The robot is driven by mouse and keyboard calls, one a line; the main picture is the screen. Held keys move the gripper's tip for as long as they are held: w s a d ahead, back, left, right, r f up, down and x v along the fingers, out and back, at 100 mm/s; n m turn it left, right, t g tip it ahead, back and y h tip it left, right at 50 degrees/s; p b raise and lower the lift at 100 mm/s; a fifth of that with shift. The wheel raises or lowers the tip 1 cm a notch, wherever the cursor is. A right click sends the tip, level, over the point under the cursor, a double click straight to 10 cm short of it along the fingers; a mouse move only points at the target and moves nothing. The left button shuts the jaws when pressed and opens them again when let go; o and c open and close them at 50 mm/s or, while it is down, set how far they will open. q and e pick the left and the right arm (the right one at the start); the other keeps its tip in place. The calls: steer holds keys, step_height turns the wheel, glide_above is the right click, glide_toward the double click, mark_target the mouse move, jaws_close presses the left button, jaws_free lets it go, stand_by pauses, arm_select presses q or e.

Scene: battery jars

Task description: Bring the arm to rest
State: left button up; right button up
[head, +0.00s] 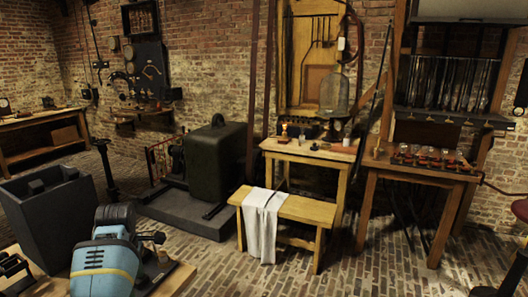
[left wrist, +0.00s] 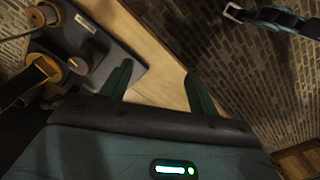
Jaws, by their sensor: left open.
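My left gripper (left wrist: 157,80) shows in the left wrist view with its two dark green fingers spread apart and nothing between them. Below the fingers is its broad housing with a small lit display. Behind the gap lies a pale wooden board (left wrist: 158,87), with a dark grey device carrying brass-coloured round parts (left wrist: 40,68) to the left. I cannot tell how far the fingertips are from the board.
A wooden bench (head: 305,208) with a white cloth (head: 263,222) stands mid-room. A table with red-based jars (head: 428,158) stands at the right. Brick floor (head: 350,275) is clear at front centre.

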arm_select(q)
steer(key=s+d+f+m+t+y, duration=0.1)
steer(key=s+d+f+m+y, duration=0.1)
steer(key=s+f+m, duration=1.25)
steer(key=s+d+r+m+t+h, duration=0.1)
steer(key=s+d+m, duration=0.3)
steer(key=s, duration=0.9)
steer(key=s+d+m+h, duration=0.1)
steer(key=s+d+m, duration=0.25)
steer(key=s, duration=0.85)
steer(key=w+d+f+t+h, duration=0.1)
steer(key=w+d+f+t, duration=0.1)
steer(key=w+f+t, duration=0.4)
step_height(320, 180, down, 4)
steer(key=shift+d+r+t+h, duration=0.15)
steer(key=shift+d+t+h, duration=0.25)
steer(key=shift+t, duration=0.4)
steer(key=shift+w, duration=0.1)
steer(key=shift+c, duration=0.4)
